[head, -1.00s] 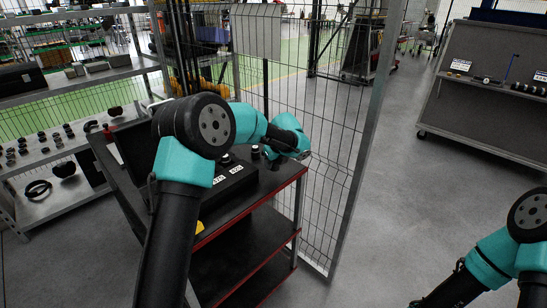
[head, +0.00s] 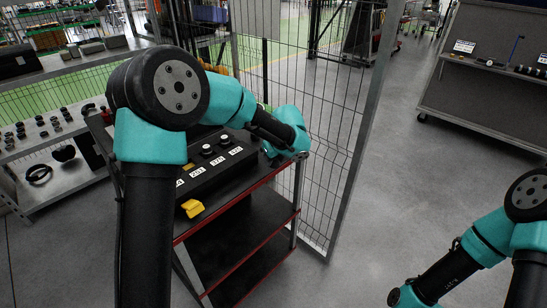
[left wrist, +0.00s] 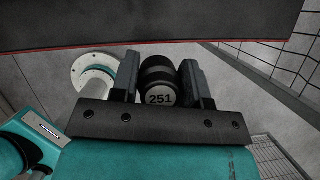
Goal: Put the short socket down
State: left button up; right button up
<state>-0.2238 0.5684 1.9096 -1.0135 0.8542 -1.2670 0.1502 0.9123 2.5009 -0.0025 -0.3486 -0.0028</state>
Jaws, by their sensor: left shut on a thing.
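My left gripper (left wrist: 162,70) is shut on a short black socket (left wrist: 160,97) with a white end marked 251. The socket sits between the two fingers in the left wrist view. In the head view my left arm reaches over the cart, and its wrist is at the cart's right side; fingers and held socket are hidden there. A black tray (head: 221,180) with white number labels lies on the cart top. Black sockets with pale tops (head: 207,150) stand in it. My right arm shows at the lower right, its gripper out of view.
The dark cart (head: 262,218) has red edges and lower shelves. A yellow object (head: 192,207) is at the tray's near end. A wire fence (head: 330,130) stands close behind the cart. Shelving with parts (head: 45,140) is at the left. Open floor lies to the right.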

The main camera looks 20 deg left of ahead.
aim_at(270, 175)
dwell(0.4)
pick_arm(q)
jog(key=n, duration=0.2)
jog(key=f+n+g, duration=0.1)
jog(key=n, duration=0.1)
jog(key=s+f+n+g+y, duration=0.1)
jog(key=n, duration=0.1)
jog(key=shift+a, duration=0.35)
jog(key=s+f+n+g+h, duration=0.1)
jog(key=n, duration=0.4)
jog(key=s+d+f+n+g+h, duration=0.1)
jog(key=n+g, duration=0.1)
jog(key=n, duration=0.3)
jog(key=s+d+f+n+g+h, duration=0.1)
jog(key=s+n+g, duration=0.1)
jog(key=n, duration=0.4)
jog(key=shift+s+f, duration=0.1)
jog(key=shift+f, duration=0.15)
